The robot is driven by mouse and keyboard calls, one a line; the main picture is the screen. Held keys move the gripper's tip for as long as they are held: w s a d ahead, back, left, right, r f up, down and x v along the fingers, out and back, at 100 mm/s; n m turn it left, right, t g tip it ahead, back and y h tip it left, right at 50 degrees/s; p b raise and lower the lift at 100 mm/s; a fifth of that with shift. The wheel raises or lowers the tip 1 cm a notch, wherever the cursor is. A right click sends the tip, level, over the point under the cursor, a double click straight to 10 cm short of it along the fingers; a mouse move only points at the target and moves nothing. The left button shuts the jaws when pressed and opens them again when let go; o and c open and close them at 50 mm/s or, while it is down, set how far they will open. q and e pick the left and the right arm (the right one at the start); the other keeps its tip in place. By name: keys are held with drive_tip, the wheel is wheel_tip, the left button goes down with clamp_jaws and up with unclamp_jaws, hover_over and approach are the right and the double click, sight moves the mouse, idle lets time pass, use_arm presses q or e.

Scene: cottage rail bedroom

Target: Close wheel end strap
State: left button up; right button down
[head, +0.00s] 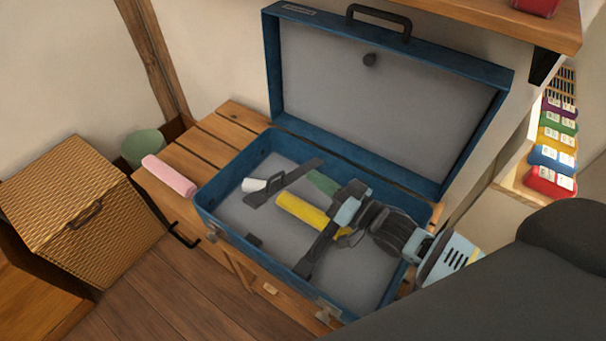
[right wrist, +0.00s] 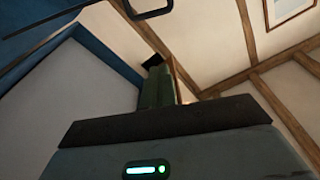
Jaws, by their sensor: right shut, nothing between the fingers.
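The blue suitcase (head: 232,235) lies open on a slatted wooden bench, its lid (head: 390,90) raised at the back. Inside, one dark strap (head: 292,179) crosses the left part, with a small white item beside it. A second dark strap (head: 313,255) runs toward the front wall on the right, partly hidden by my arm. I cannot tell which end has wheels. My right gripper (head: 336,228) is shut and empty, low over the case beside the second strap and a yellow roll (head: 303,211). Its blue-grey body also shows in the right wrist view. My left gripper is out of view.
A pink roll (head: 169,176) lies on the bench (head: 222,127) left of the case. A wicker box (head: 80,210) and a green bin (head: 142,146) stand at the left. A wooden shelf (head: 480,18) overhangs the lid. A green item (head: 322,182) lies inside the case.

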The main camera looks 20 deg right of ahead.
drive_tip(key=r, duration=0.1)
hover_over(276, 191)
drive_tip(key=w+d, duration=0.2)
drive_tip(key=d, duration=0.2)
drive_tip(key=shift+s+a+f, duration=0.15)
drive_tip(key=shift+s+f, duration=0.05)
drive_tip(key=shift+f, duration=0.4)
drive_tip(key=shift+s+a+f, duration=0.15)
drive_tip(key=shift+f, duration=0.4)
drive_tip(key=shift+s+a+f, duration=0.15)
drive_tip(key=shift+s+f, duration=0.05)
drive_tip(key=shift+f, duration=0.4)
drive_tip(key=f+b, duration=0.1)
drive_tip(key=s+a+f+b, duration=0.1)
drive_tip(key=f, duration=0.1)
drive_tip(key=a+f+b, duration=0.1)
drive_tip(key=f, duration=0.1)
drive_tip(key=shift+s+a, duration=0.25)
drive_tip(key=shift+s, duration=0.1)
drive_tip(key=shift+r, duration=0.1)
drive_tip(key=shift+r, duration=0.1)
